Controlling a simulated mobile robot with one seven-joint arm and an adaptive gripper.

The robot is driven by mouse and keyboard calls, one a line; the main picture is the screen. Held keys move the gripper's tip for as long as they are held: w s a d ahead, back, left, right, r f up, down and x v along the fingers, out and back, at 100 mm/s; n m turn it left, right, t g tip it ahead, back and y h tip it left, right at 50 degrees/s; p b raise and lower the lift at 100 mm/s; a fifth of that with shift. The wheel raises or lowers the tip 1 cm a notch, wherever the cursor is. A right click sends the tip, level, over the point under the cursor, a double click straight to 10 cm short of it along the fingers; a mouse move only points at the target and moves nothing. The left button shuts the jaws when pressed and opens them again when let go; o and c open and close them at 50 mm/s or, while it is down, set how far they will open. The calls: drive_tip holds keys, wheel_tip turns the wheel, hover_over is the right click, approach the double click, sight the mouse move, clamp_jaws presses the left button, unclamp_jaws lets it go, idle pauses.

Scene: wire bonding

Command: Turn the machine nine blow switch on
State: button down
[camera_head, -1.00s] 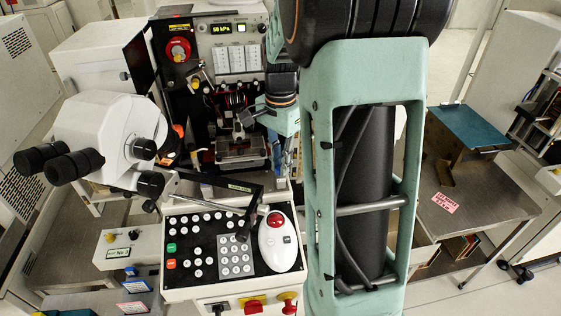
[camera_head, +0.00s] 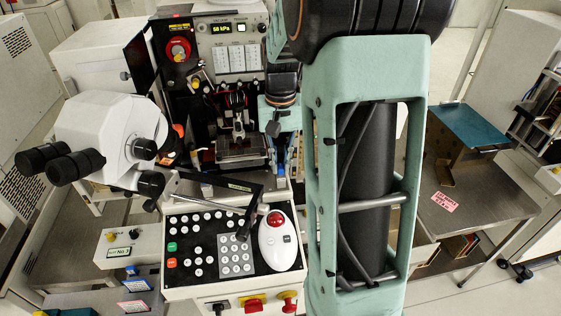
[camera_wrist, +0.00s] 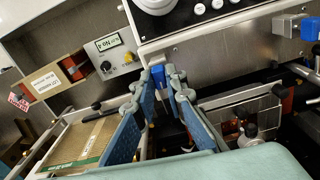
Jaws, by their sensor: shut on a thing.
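My gripper (camera_wrist: 165,88) shows in the wrist view with its two blue-grey fingers drawn together at the tips. A small bright blue piece (camera_wrist: 158,77) sits between the fingertips, in front of a metal panel, and looks like a switch handle. The fingers hide most of it, so its position cannot be read. In the head view my arm hides much of the right side of the central machine, and the fingertips are hard to make out. A label plate (camera_wrist: 107,43) with a black knob and a yellow knob is on the panel to the left; its number is unclear.
The central machine has a keypad panel (camera_head: 202,285) and a white microscope (camera_head: 110,130). A box labelled No 2 (camera_head: 130,246) stands at lower left. A separate blue block (camera_wrist: 287,25) is at upper right in the wrist view. Trays and brackets lie close below the fingers.

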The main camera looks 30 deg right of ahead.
sight(280, 166)
drive_tip(key=shift+r+n, duration=0.1)
drive_tip(key=shift+n, duration=0.4)
drive_tip(key=c, duration=2)
unclamp_jaws()
drive_tip(key=shift+o, duration=0.2)
wheel_tip(280, 166, up, 12)
